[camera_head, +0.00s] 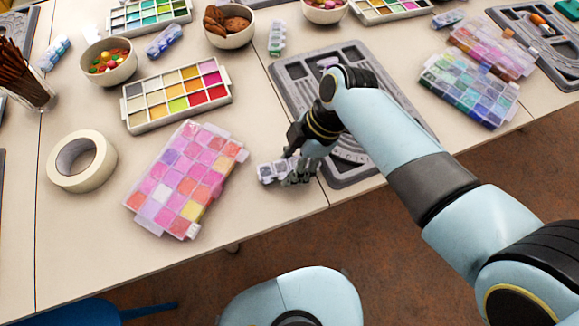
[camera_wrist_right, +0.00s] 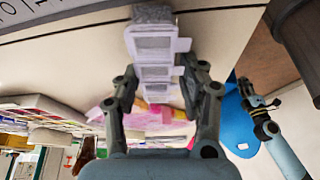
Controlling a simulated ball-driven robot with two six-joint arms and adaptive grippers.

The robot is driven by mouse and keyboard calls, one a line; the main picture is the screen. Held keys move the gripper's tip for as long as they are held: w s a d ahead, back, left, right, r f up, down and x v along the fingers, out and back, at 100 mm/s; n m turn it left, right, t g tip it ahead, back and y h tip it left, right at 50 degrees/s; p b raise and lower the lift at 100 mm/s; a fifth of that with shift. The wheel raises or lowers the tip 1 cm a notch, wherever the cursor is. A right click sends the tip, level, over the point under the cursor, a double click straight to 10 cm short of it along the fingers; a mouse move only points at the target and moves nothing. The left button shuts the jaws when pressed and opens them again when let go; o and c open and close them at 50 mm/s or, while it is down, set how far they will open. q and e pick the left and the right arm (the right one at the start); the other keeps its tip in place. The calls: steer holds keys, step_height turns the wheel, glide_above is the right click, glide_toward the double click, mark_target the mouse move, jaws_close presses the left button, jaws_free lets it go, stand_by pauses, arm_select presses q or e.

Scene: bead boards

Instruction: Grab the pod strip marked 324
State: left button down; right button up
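My right gripper (camera_head: 288,172) is low at the table's front edge, beside the lower-left corner of a grey tray. A small pod strip (camera_head: 268,171) with pale or grey contents sticks out left of its fingers. In the right wrist view the strip (camera_wrist_right: 155,70) shows clear lidded pods in a row, between the two fingers (camera_wrist_right: 160,72). Whether the fingers press on it is unclear, and no number is legible. Other pod strips lie at the upper left (camera_head: 55,52), by the palette (camera_head: 163,40), at top centre (camera_head: 276,38) and upper right (camera_head: 448,19). My left gripper (camera_wrist_right: 248,95) appears small in the wrist view.
The grey tray (camera_head: 290,95) lies under my right arm. A pink bead case (camera_head: 185,180), tape roll (camera_head: 82,161), colour palette (camera_head: 178,95), candy bowl (camera_head: 109,61) and cookie bowl (camera_head: 228,25) stand left. More cases (camera_head: 468,86) lie right. Bare table shows between pink case and tray.

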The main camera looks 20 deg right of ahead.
steer(key=c, duration=0.5)
